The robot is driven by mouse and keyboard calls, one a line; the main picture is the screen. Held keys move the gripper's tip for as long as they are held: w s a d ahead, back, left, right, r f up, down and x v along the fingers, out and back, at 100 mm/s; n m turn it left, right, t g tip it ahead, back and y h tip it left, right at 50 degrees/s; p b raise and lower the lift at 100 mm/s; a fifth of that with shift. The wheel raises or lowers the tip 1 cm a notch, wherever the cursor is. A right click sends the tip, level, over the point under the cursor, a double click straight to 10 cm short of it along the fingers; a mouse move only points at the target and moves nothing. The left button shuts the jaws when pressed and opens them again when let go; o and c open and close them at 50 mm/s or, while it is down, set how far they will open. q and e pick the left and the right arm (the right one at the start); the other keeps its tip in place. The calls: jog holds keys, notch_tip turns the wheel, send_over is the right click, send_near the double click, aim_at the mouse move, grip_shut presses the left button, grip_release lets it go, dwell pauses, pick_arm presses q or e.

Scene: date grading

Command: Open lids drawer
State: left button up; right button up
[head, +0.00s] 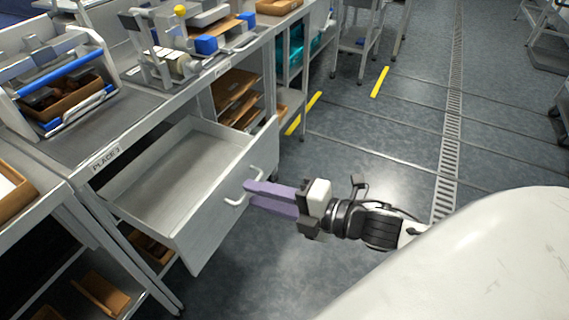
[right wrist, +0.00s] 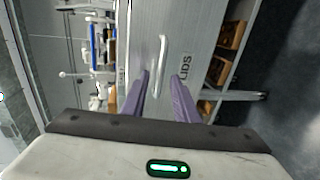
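The lids drawer (head: 209,205) is a light grey drawer under the bench, pulled well out, and the part of its inside that shows is bare. Its front with a bar handle (head: 240,199) faces my right gripper (head: 246,195). In the right wrist view the handle (right wrist: 163,58) stands on the drawer front, with the lettering "LIDS" (right wrist: 186,67) beside it. The purple fingers of my right gripper (right wrist: 160,78) are apart, with the tips at the handle's near end. I cannot tell whether they touch it. My left gripper is out of view.
The bench (head: 150,112) above the drawer carries a rack (head: 62,80) with a brown box in it and a fixture with blue blocks (head: 206,44). Shelves with brown trays (head: 235,88) stand beside the drawer. The floor (head: 350,135) to the right is clear.

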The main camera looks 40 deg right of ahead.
pick_arm(q)
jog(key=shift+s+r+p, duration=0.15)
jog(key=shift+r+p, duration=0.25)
jog(key=shift+p, duration=0.3)
pick_arm(e)
jog(key=v, duration=0.9)
jog(key=shift+s+d, duration=0.1)
notch_tip(320, 180, down, 12)
jog(key=s+m+g+h+p, duration=0.25)
jog(key=m+h, duration=0.25)
jog(key=m, duration=0.9)
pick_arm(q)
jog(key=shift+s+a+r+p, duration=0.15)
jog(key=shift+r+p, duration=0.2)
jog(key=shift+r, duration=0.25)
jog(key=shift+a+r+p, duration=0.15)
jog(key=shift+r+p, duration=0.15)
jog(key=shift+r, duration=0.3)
pick_arm(e)
jog(key=s+a+f+m+g, duration=0.2)
jog(key=a+f+m, duration=0.4)
jog(key=a, duration=0.3)
jog(key=shift+s+a+f+m+g+y, duration=0.2)
jog(key=shift+s+f+m+g+y, duration=0.15)
jog(key=shift+s+m, duration=0.25)
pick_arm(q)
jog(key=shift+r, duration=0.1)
